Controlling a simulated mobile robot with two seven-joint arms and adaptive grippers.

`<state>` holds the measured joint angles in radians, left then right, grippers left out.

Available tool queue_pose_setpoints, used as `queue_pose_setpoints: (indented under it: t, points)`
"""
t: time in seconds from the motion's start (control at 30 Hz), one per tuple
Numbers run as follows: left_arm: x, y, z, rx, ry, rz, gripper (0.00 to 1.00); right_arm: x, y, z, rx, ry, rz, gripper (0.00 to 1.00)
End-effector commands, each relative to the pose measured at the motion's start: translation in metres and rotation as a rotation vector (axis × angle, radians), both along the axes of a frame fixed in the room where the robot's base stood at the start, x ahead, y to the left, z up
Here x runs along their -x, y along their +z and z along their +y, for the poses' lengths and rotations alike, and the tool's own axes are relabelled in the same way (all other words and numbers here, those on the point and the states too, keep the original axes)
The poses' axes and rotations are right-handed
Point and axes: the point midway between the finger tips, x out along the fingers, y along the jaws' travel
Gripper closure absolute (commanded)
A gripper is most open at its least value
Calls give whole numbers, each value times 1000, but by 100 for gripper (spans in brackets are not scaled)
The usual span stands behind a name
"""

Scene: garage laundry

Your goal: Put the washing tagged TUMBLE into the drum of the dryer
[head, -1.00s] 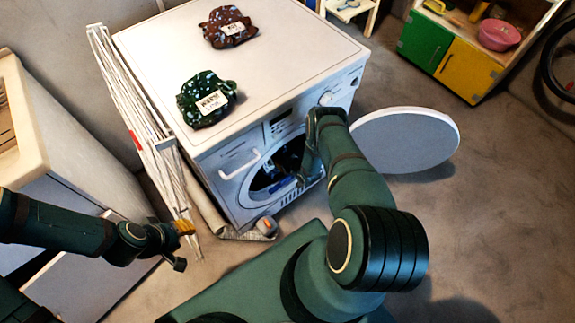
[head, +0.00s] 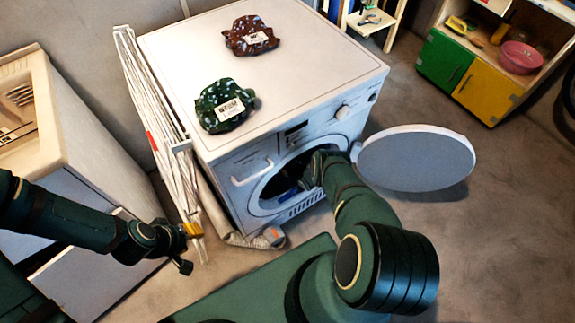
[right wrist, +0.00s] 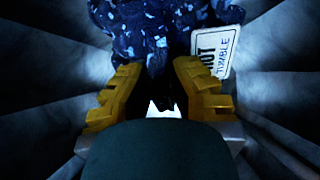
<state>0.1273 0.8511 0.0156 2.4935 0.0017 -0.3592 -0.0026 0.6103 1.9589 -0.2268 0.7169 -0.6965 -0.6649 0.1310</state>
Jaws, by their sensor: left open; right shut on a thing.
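The dryer (head: 240,192) stands in the middle with its round door (head: 416,158) swung open to the right. My right arm reaches into the drum opening (head: 283,187), and its gripper is hidden inside in the head view. In the right wrist view, my right gripper (right wrist: 160,85) is shut on a dark blue speckled cloth bundle (right wrist: 150,30). My left gripper (head: 188,248) is open and empty, left of the dryer.
A folded drying rack (head: 160,140) leans along the dryer's left side. A pale cabinet (head: 85,120) stands at the far left. A green and yellow cupboard (head: 470,80) with a pink bowl (head: 520,56) is at the back right. The floor at the right is clear.

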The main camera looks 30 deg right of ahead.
Motion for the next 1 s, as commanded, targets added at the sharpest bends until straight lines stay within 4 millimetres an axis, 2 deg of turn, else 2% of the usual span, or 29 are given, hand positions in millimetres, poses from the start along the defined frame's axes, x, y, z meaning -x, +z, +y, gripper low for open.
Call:
queue_pose_setpoints:
  t: [0.23, 0.27, 0.3, 0.33, 0.73, 1.0]
  points:
    - [0, 0, 0, 0, 0, 0, 62, 0, 0, 0, 0, 0, -1, 100]
    - [0, 0, 0, 0, 0, 0, 62, 0, 0, 0, 0, 0, -1, 74]
    - [0, 0, 0, 0, 0, 0, 62, 0, 0, 0, 0, 0, -1, 60]
    - [0, 0, 0, 0, 0, 0, 62, 0, 0, 0, 0, 0, -1, 58]
    - [0, 0, 0, 0, 0, 0, 62, 2, 1, 0, 0, 0, 2, 58]
    - [0, 0, 0, 0, 0, 0, 62, 17, 11, -2, 0, 1, 3, 58]
